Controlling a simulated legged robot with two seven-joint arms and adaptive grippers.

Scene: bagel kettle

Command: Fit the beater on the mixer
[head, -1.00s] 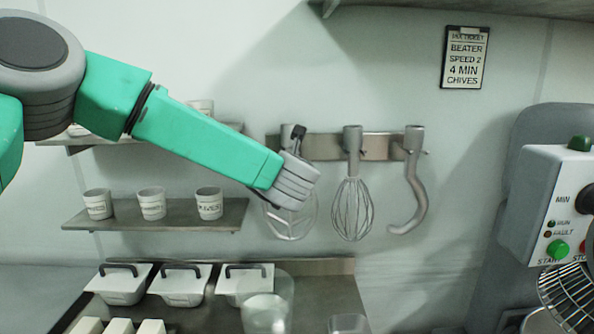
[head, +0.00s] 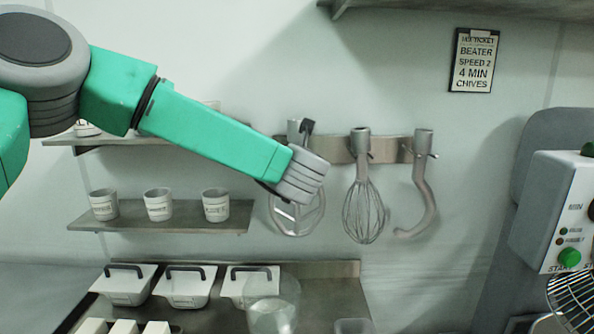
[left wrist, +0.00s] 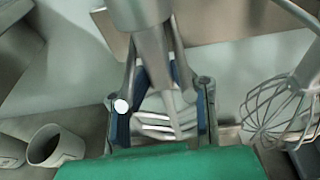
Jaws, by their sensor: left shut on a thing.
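The beater (head: 295,218) is a grey flat open-frame tool at the left end of the wall rack, its top in front of the rack strip. I cannot tell whether it still touches its hook. My left gripper is shut on its shaft; the shaft and lower frame (left wrist: 165,122) show between the fingers (left wrist: 158,60) in the left wrist view. In the head view my wrist hides the fingers and the beater's middle. The mixer (head: 552,195) stands at the right edge, with a white control box and wire guard. My right gripper is not in view.
A wire whisk (head: 364,210) and a dough hook (head: 424,195) hang on the rack (head: 393,150) to the right of the beater. Cups stand on a shelf (head: 180,218) at left. Lidded tubs (head: 188,288) and a clear container (head: 272,315) are below.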

